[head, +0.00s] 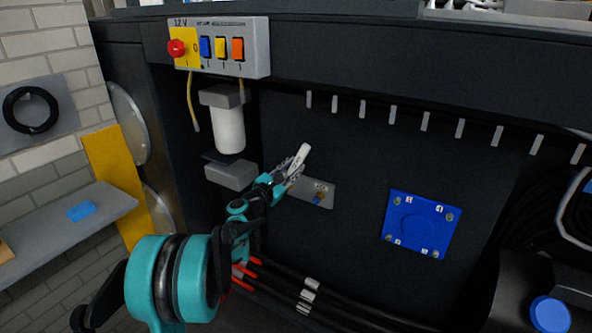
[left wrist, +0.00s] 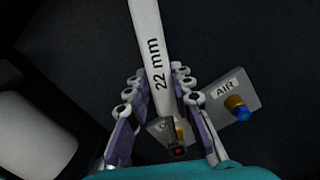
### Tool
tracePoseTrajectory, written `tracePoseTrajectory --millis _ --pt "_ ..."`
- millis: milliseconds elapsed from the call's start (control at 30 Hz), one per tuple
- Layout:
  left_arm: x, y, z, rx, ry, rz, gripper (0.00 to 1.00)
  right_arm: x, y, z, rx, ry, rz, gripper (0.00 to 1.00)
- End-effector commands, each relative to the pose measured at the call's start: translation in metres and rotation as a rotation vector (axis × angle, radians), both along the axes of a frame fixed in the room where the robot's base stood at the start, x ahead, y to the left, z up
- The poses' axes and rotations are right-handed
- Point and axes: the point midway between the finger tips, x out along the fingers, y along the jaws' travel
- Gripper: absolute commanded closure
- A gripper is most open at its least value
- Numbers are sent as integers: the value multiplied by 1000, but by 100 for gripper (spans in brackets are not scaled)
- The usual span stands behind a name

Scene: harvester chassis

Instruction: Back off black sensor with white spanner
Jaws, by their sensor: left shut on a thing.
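The white spanner (head: 301,158), marked "22 mm", is held between the fingers of my left gripper (head: 288,172). In the left wrist view the spanner (left wrist: 153,45) runs up from between the fingers (left wrist: 161,90) and out of the top edge, so its far end is not seen. The black sensor (left wrist: 177,151) has a red centre and sits on a brass fitting beyond the fingers, low in that view. A gap between spanner and sensor cannot be judged. In the head view the sensor is hidden behind my gripper. My right gripper is not in view.
A grey plate (head: 325,188) labelled AIR carries a brass fitting with a blue end (left wrist: 241,112), right of the fingers. A blue bolted cover (head: 420,222) is farther right. A white filter (head: 229,130) hangs at left below the switch box (head: 222,48). Black hoses (head: 330,301) run below.

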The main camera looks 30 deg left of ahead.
Motion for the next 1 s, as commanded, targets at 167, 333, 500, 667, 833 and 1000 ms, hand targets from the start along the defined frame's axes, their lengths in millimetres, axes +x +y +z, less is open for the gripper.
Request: tracePoseTrajectory --millis 167,333,500,667,833,1000 --pt "0 0 0 -1 0 0 100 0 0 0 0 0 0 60" --pt "0 2 1 -12 1 1 100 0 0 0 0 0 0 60" --pt "2 13 5 -81 6 2 100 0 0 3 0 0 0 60" --pt "2 23 9 -151 11 1 100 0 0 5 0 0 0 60" --pt "3 28 11 -191 14 1 100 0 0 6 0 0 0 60" --pt "3 28 10 -193 15 1 100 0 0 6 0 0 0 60"
